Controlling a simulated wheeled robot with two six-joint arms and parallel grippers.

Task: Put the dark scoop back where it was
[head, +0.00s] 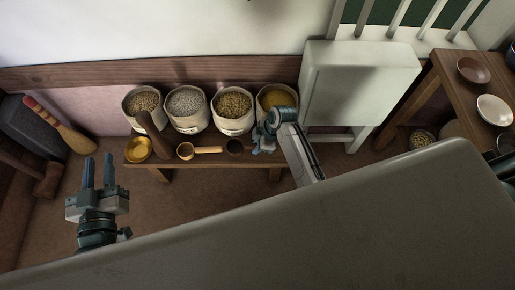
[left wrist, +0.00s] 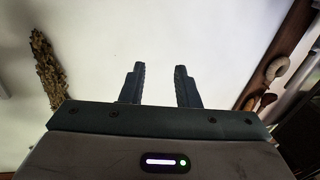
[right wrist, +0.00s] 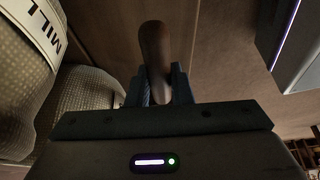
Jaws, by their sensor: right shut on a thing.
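The dark scoop (head: 235,147) is at the right part of the low bench, in front of the sacks; whether it touches the bench is unclear. My right gripper (head: 259,147) is shut on it. In the right wrist view a rounded dark brown part of the scoop (right wrist: 154,45) stands out between the fingers (right wrist: 160,88). My left gripper (head: 98,172) is open and empty, off to the left of the bench; the left wrist view shows a gap between its fingers (left wrist: 158,85).
A low wooden bench (head: 210,160) holds a pale wooden scoop (head: 207,150), a yellow bowl (head: 138,150) and a dark upright piece (head: 154,132). Several filled sacks (head: 232,110) stand behind it. A white cabinet (head: 358,88) and a table with bowls (head: 448,70) are right.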

